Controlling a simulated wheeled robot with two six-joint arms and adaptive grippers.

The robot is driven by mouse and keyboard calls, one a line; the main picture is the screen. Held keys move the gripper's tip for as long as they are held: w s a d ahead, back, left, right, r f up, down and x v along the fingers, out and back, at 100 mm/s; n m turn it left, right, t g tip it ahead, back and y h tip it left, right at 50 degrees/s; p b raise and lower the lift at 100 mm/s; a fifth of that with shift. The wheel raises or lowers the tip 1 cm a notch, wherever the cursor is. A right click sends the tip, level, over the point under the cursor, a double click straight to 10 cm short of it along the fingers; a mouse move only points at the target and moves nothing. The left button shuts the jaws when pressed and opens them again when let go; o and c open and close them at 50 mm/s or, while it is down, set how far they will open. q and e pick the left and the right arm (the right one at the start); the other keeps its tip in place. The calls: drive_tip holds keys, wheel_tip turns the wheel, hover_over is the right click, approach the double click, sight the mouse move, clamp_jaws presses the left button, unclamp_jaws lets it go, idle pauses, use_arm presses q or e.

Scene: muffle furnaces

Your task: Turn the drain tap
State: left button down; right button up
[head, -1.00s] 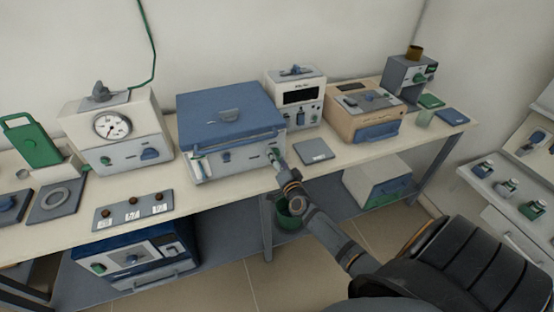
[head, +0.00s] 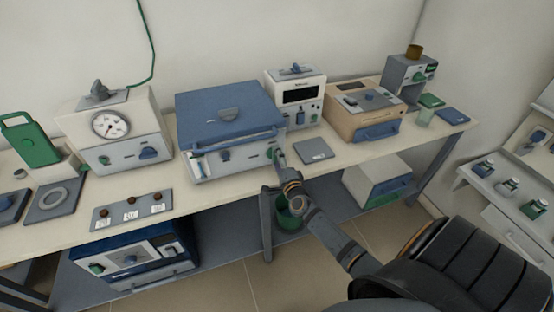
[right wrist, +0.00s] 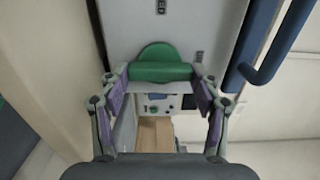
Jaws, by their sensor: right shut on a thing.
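The drain tap (head: 271,153) is a small green knob low on the right end of the front of a grey box with a blue lid (head: 228,108). In the right wrist view the tap (right wrist: 160,72) shows as a round green disc with a thick bar across it. My right gripper (head: 278,157) is at the tap. In the right wrist view its two fingers (right wrist: 160,80) stand on either side of the bar, shut on it. The gripper partly covers the tap in the head view. My left gripper is not in view.
A blue handle bar (right wrist: 275,50) runs along the lid's front, close to the right finger. A grey pad (head: 313,151) lies right of the box. A green bucket (head: 290,214) stands below the bench edge. A tan furnace (head: 362,112) stands further right.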

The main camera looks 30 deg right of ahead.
idle(0.4)
drive_tip(key=o, duration=1.2)
drive_tip(key=shift+c, duration=0.2)
drive_tip(key=shift+s, duration=0.1)
drive_tip(key=v, duration=1.2)
